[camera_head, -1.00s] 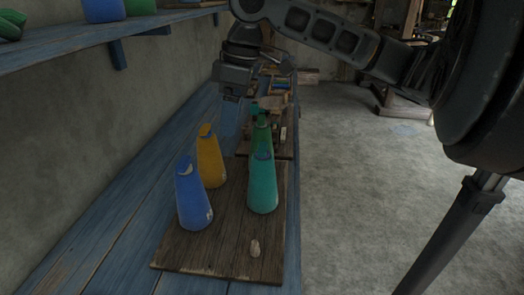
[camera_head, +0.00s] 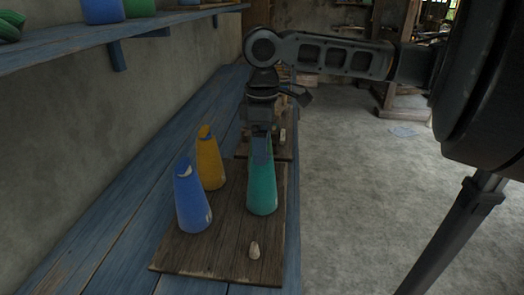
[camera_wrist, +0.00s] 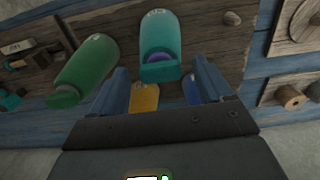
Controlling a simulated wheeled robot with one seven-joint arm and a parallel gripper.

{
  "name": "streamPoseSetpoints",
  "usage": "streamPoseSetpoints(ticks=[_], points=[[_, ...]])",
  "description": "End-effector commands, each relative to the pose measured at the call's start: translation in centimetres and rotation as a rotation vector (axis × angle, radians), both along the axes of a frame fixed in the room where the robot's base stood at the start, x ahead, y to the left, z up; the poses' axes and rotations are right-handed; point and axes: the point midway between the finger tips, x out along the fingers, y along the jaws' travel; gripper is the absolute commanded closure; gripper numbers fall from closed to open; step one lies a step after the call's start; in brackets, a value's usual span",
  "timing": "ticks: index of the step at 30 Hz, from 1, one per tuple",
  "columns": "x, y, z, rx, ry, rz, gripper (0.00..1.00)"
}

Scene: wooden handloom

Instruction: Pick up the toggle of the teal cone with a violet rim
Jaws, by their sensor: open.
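The teal cone (camera_head: 262,190) stands upright on a dark wooden board, and my gripper hides its top in the head view. In the wrist view the teal cone (camera_wrist: 160,32) shows a violet rim (camera_wrist: 160,57) and a teal toggle-like piece (camera_wrist: 160,73) at its narrow end. My gripper (camera_head: 261,155) is over the cone's top. In the wrist view my gripper (camera_wrist: 162,76) is open, its blue fingers on either side of that piece with gaps and nothing held. Whether the fingertips are level with the piece is unclear.
A blue cone (camera_head: 192,205) and a yellow cone (camera_head: 210,165) stand left of the teal one. A green cone (camera_wrist: 87,68) is close beside it in the wrist view. A small pale piece (camera_head: 254,250) is on the board's (camera_head: 215,255) near end. A wall shelf (camera_head: 60,50) is upper left.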

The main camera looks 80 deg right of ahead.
Motion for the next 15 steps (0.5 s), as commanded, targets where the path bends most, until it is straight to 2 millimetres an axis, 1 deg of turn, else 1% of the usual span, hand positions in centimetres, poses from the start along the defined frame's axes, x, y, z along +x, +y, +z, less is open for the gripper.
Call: streamPoseSetpoints(ticks=[6,15], points=[[0.01,0.01,-0.05,0.000,0.000,0.000,0.22],[0.02,0.03,-0.03,0.000,0.000,0.001,0.51]])
